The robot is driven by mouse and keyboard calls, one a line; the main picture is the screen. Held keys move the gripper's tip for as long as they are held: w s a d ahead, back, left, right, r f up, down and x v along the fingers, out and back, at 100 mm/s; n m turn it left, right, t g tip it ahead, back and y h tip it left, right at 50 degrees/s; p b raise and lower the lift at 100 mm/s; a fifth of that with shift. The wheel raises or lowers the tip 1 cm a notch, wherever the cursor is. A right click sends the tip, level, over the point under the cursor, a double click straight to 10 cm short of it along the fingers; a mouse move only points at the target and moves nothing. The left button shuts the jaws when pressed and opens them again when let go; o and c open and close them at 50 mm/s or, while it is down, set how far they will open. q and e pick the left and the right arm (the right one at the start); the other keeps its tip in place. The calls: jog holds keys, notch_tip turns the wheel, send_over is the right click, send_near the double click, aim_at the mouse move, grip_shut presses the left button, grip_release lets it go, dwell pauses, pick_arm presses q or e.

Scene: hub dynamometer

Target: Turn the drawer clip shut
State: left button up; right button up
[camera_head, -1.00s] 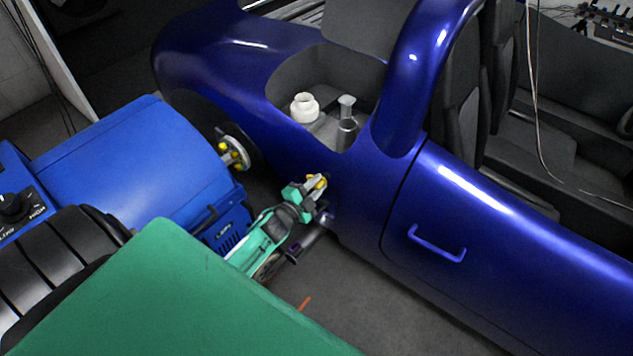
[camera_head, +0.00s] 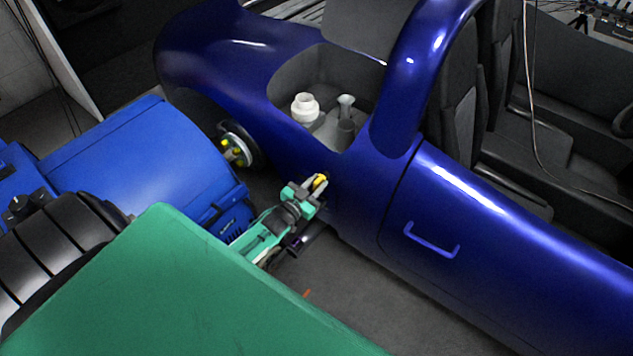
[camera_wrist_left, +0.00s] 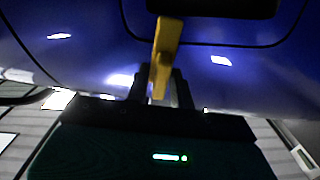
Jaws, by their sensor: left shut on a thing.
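The yellow drawer clip (camera_head: 320,180) sits on the side of the blue car body (camera_head: 510,255), below the cockpit-like opening. In the left wrist view the clip (camera_wrist_left: 165,52) stands nearly upright, leaning slightly to the right at its top, below a dark recessed panel (camera_wrist_left: 212,6). My left gripper (camera_head: 314,186) reaches the car's side from the lower left and is shut on the clip. In the left wrist view its fingers (camera_wrist_left: 160,88) lie on both sides of the clip's lower end. My right gripper is not in view.
A blue machine (camera_head: 140,160) stands left of my left arm, near a wheel hub (camera_head: 235,148) with yellow nuts. A dark ribbed wheel-like thing (camera_head: 60,245) lies at the lower left. A white jar (camera_head: 304,108) stands in the car's opening.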

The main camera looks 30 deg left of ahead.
pick_arm(q)
jog(key=shift+n, duration=1.1)
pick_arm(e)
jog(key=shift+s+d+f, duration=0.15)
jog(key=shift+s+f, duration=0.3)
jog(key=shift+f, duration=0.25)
pick_arm(q)
jog(key=shift+f, duration=0.1)
jog(key=o, duration=0.7)
jog(key=shift+o, duration=0.2)
jog(key=shift+s, duration=0.15)
jog(key=s+a, duration=0.1)
jog(key=s, duration=1.2)
jog(key=shift+s, duration=0.3)
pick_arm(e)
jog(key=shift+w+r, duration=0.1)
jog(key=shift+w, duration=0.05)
pick_arm(q)
jog(key=shift+a, duration=0.1)
